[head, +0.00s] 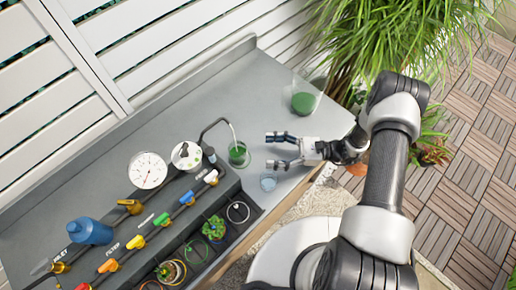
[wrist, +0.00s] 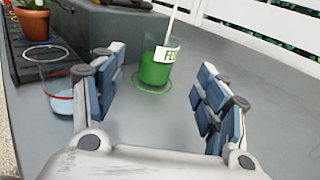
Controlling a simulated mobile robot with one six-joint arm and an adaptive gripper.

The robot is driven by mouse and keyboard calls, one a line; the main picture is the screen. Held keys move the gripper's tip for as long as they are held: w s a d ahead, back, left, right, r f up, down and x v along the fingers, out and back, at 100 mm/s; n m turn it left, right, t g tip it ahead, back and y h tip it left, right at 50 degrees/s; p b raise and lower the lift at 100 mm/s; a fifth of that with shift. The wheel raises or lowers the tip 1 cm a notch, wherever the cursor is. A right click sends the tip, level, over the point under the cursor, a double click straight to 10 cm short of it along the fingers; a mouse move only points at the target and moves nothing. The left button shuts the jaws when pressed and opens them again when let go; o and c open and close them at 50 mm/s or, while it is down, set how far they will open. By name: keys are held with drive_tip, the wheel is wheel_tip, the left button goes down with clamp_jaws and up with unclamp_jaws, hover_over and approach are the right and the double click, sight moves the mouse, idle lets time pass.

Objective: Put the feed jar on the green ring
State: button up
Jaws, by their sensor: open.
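The feed jar (head: 239,155) is a small clear glass of green liquid with a white label, seen also in the wrist view (wrist: 155,70). It stands upright on the grey bench with a thin pale tube in its mouth. The green ring (wrist: 150,92) shows as a thin dark-green outline around the jar's base; the jar appears to stand inside it. My gripper (head: 272,151) is open and empty, to the right of the jar in the head view. In the wrist view the jar is ahead, between the spread fingers and apart from them.
A glass with a little blue liquid and a red line (wrist: 60,95) stands close to my left finger in the wrist view. A larger vessel with green contents (head: 303,102) is at the back right. Valves, gauges and a potted plant (head: 214,228) are at left and front.

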drive_tip(key=shift+d, duration=0.5)
drive_tip(key=s+d+r+n+g+h, duration=0.15)
drive_tip(key=r+n+h, duration=0.35)
drive_tip(key=r, duration=0.5)
drive_tip(key=s+d+r+n+g+h, duration=0.1)
drive_tip(key=s+r+n+g+h, duration=0.25)
drive_tip(key=r, duration=0.75)
drive_tip(key=s+d+r+n+t+h, duration=0.8)
drive_tip(key=s+d+r+t+h, duration=0.1)
drive_tip(key=r, duration=0.4)
drive_tip(key=shift+s+d+t, duration=0.15)
drive_tip(key=shift+s+t, duration=0.65)
drive_tip(key=shift+t, duration=0.4)
drive_tip(key=shift+n+h, duration=0.25)
